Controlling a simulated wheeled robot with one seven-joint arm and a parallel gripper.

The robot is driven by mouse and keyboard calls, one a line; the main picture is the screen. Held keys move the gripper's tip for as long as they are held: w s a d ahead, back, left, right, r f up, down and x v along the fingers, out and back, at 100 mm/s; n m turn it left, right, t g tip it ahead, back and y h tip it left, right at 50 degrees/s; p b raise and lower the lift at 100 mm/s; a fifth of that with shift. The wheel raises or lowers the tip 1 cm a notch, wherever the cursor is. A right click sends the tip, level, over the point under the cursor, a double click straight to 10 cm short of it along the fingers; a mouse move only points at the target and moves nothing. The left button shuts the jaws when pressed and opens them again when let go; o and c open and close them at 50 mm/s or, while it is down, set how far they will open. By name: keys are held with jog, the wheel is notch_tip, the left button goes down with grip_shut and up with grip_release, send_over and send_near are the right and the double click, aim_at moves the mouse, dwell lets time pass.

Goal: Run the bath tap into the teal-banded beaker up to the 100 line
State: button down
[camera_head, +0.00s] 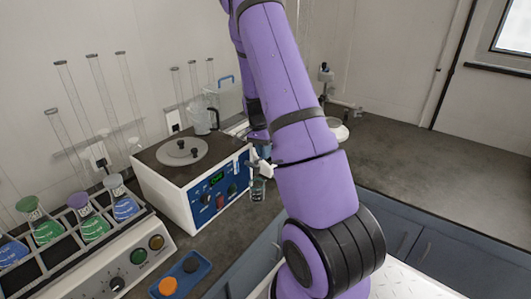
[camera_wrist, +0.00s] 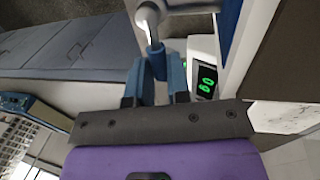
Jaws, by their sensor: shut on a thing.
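The bath (camera_head: 188,178) is a white box with a blue front panel and a green display, left of my arm in the head view. A pale tap (camera_head: 264,168) sticks out at its front right corner. A small dark-looking glass beaker (camera_head: 258,190) shows just below the tap; its band, lines and water level are too small to read. My gripper (camera_head: 262,154) is at the tap, partly hidden by my arm.
A blue tray (camera_head: 181,277) with stoppers lies in front. A clear jug (camera_head: 203,115) stands behind the bath. The counter (camera_head: 420,165) at right is clear.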

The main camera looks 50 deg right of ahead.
jog(key=c, duration=1.1)
grip_release()
jog(key=r, duration=0.3)
jog(key=w+r, duration=0.1)
jog(key=r, duration=0.3)
jog(key=w+r, duration=0.1)
jog(key=r, duration=0.2)
jog(key=shift+a+r, duration=0.1)
jog(key=shift+r, duration=0.2)
